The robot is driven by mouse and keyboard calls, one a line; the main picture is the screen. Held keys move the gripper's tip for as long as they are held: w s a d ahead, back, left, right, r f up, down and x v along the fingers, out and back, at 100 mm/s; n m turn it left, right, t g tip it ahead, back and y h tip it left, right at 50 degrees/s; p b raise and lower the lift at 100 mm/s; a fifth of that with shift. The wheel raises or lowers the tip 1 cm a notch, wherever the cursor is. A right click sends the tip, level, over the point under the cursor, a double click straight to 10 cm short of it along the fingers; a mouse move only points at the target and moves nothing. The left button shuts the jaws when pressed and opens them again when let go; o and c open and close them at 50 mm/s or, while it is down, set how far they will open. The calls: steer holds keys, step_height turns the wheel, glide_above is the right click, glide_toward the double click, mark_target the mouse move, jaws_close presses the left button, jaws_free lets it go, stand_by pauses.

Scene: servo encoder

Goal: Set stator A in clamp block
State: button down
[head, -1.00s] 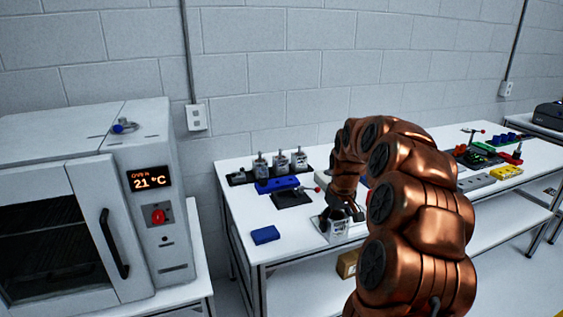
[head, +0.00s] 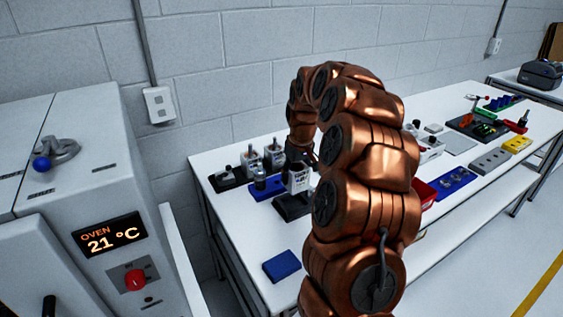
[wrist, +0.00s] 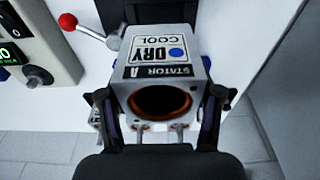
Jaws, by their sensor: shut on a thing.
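Stator A (wrist: 158,65) is a pale square-bodied part with a "DRY COOL" label, a blue dot and a round copper-lined bore. My gripper (wrist: 158,112) is shut on it, one finger at each side. In the head view, stator A (head: 297,179) is upright directly over the black clamp block (head: 291,208), below my gripper (head: 299,158). I cannot tell whether it touches the block. In the wrist view, a lever with a red ball (wrist: 68,21) runs to the dark block (wrist: 160,10) behind the stator, which hides most of that block.
Several similar parts (head: 250,162) stand on a black base at the back left, beside a blue holder (head: 264,190). A small blue block (head: 281,265) lies near the front edge. The oven (head: 110,235) is at left. A device with a green display (wrist: 10,55) is close by.

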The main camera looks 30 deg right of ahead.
steer(key=shift+w, duration=0.35)
steer(key=shift+f, duration=2.2)
steer(key=shift+s+f+b, duration=0.2)
steer(key=shift+b, duration=0.4)
steer(key=shift+f, duration=0.15)
steer(key=shift+f+b, duration=0.35)
steer(key=shift+f, duration=0.4)
steer(key=shift+f+b, duration=0.35)
steer(key=shift+b, duration=0.15)
steer(key=shift+f, duration=0.25)
